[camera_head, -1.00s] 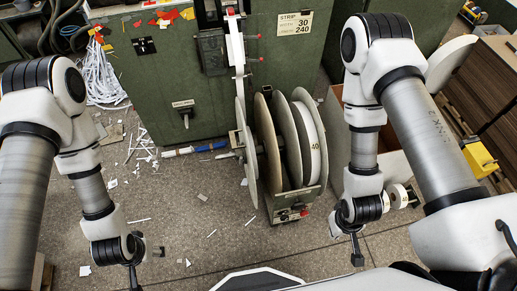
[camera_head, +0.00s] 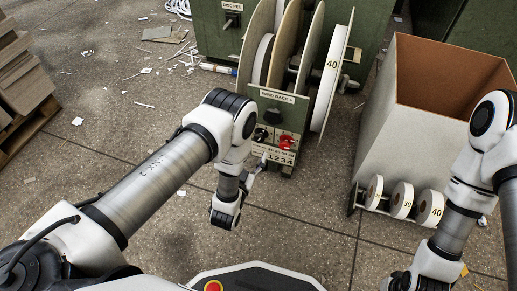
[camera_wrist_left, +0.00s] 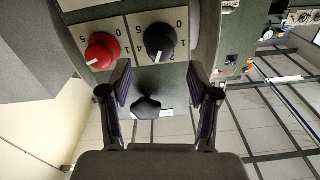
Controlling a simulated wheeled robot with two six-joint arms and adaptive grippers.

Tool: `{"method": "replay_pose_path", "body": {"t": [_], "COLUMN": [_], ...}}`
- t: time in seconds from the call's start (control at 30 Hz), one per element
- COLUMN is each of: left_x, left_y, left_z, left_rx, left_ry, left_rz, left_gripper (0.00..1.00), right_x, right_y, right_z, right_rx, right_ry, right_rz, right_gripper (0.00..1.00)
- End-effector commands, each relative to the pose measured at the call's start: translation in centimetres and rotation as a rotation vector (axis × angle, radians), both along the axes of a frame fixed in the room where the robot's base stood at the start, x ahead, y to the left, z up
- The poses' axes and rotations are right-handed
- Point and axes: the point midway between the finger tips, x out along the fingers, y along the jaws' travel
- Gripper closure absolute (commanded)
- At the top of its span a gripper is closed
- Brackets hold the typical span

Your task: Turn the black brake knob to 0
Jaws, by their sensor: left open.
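The wind-back control panel (camera_head: 277,125) stands low on the green machine. A black knob (camera_head: 261,134) sits on it left of a red knob (camera_head: 285,142), with another black knob (camera_head: 272,116) above. In the left wrist view the panel appears inverted: the black dial knob (camera_wrist_left: 160,42), with a white mark, sits beside the red knob (camera_wrist_left: 101,50) among printed digits, and the other black knob (camera_wrist_left: 147,107) shows below. My left gripper (camera_wrist_left: 159,80) is open and empty in front of the panel, its fingers either side of the black knobs. My right gripper is outside the view.
Large reels (camera_head: 330,75) rise behind the panel. A tall grey bin (camera_head: 420,125) stands to the right, with several small white rolls (camera_head: 402,200) at its foot. Stacked boards (camera_head: 22,75) lie at far left. The floor (camera_head: 110,150) on the left is mostly clear.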

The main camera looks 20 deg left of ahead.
Motion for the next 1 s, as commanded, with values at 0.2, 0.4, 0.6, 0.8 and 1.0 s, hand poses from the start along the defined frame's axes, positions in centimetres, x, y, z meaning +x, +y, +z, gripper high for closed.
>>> {"method": "replay_pose_path", "body": {"t": [0.2, 0.4, 0.6, 0.8, 1.0], "left_x": [4.3, 6.2, 6.2, 6.2, 6.2], "left_y": [-0.1, -0.2, -0.2, -0.2, -0.2], "left_z": [-0.2, 0.0, 0.1, 0.1, 0.1], "left_rx": [0.000, 0.000, 0.000, 0.000, -0.003], "left_ry": [-0.002, 0.002, 0.003, 0.004, 0.004], "left_rz": [0.001, 0.000, 0.000, 0.000, 0.000], "left_gripper": [0.39, 0.39, 0.39, 1.00, 1.00], "right_x": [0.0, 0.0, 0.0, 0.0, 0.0], "right_y": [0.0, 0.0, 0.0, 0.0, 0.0], "right_z": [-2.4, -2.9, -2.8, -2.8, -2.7], "right_rx": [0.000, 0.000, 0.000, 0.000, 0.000], "right_ry": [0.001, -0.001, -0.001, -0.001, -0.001], "right_rz": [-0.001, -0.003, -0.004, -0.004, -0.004], "right_gripper": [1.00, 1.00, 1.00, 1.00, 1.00]}}
